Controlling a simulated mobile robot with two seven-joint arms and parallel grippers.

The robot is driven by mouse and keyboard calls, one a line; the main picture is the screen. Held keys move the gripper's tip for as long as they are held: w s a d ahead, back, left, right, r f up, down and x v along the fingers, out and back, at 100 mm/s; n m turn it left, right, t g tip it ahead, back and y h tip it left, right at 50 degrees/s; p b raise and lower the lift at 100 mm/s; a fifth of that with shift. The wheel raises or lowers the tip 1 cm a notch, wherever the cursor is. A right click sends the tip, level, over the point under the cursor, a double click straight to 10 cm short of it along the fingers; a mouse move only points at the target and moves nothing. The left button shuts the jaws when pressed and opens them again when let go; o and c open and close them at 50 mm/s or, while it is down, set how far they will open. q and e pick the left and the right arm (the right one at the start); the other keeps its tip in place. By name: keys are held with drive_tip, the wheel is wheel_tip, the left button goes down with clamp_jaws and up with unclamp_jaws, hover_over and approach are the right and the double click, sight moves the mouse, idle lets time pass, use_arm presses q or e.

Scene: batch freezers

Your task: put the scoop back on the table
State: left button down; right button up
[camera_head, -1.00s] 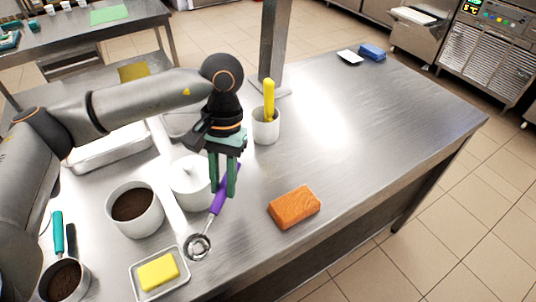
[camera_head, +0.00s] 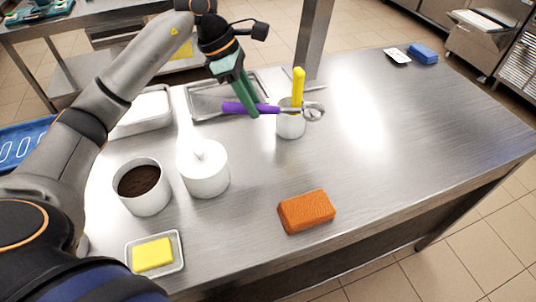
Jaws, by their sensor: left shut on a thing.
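The scoop has a purple handle (camera_head: 267,109) and a round metal bowl (camera_head: 315,112). My left gripper (camera_head: 248,104), with green fingers, is shut on the purple handle. The scoop lies roughly level across the picture, bowl to the right, and its bowl end overlaps the white cup with the yellow-handled tool in this view. It appears raised above the steel table (camera_head: 390,150); its exact height is hard to tell. My right gripper is not in view.
A white cup (camera_head: 291,126) holds a yellow-handled tool (camera_head: 298,85). A lidded white jar (camera_head: 204,170), a pot of dark powder (camera_head: 143,190), a yellow block (camera_head: 152,254) on a small tray and an orange sponge (camera_head: 306,211) stand nearer. The table's right part is mostly clear.

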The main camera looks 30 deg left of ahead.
sight(225, 103)
use_arm(q)
drive_tip(key=shift+n, duration=0.3)
wheel_tip(225, 103, down, 10)
drive_tip(key=shift+w+a+f+b, duration=0.1)
drive_tip(key=shift+a+b, duration=0.05)
drive_tip(key=shift+b, duration=0.15)
drive_tip(key=shift+f, duration=2.1)
drive_tip(key=c, duration=0.7)
unclamp_jaws()
drive_tip(key=shift+r, duration=0.1)
drive_tip(key=v, duration=1.2)
